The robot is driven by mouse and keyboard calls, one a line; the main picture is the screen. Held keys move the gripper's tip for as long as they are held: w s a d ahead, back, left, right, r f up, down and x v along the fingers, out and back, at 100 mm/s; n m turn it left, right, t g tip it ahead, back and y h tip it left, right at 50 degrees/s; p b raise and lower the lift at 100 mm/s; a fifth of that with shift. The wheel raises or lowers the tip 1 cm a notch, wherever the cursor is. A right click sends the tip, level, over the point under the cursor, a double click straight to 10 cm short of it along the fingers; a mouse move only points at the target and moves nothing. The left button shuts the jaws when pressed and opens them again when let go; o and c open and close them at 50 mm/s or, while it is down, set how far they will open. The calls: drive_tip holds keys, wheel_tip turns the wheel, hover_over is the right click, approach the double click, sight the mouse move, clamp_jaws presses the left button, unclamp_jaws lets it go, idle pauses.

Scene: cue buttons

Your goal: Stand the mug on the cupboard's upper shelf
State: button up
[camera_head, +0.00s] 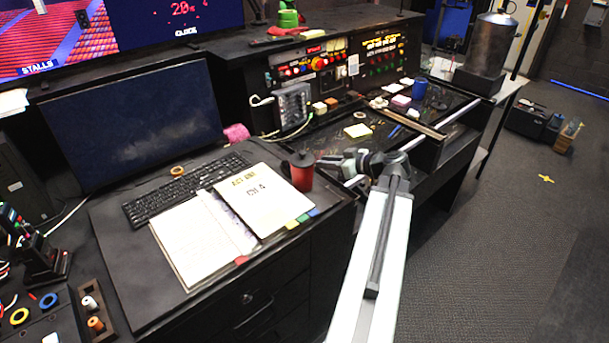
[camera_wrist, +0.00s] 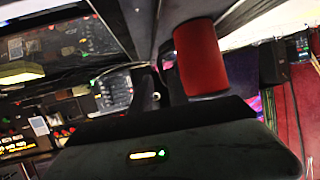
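A red mug (camera_head: 301,176) with a dark top is upright near the right back corner of the black desk. Whether it rests on the desk or is slightly raised, I cannot tell. My gripper (camera_head: 326,163) reaches in from the right, its tip right beside the mug. In the wrist view a red cylinder, apparently the mug (camera_wrist: 203,60), shows just beyond the dark gripper body. The fingers are dark and unclear, so their opening and any grip on the mug are not readable. I can make out no cupboard with an upper shelf.
An open script binder (camera_head: 190,240), a keyboard (camera_head: 185,188) and a monitor (camera_head: 135,125) occupy the desk. A blue mug (camera_head: 419,88) stands on the far console among small items. A metal urn (camera_head: 487,46) stands at the back right. Carpet at right is mostly clear.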

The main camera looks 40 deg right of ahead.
drive_tip(key=b+x, duration=0.1)
drive_tip(key=x, duration=0.4)
drive_tip(key=shift+s+a+b, duration=0.1)
drive_tip(key=shift+a+b, duration=0.05)
drive_tip(key=shift+b, duration=0.15)
drive_tip(key=shift+s+r, duration=0.1)
clamp_jaws()
idle(0.9)
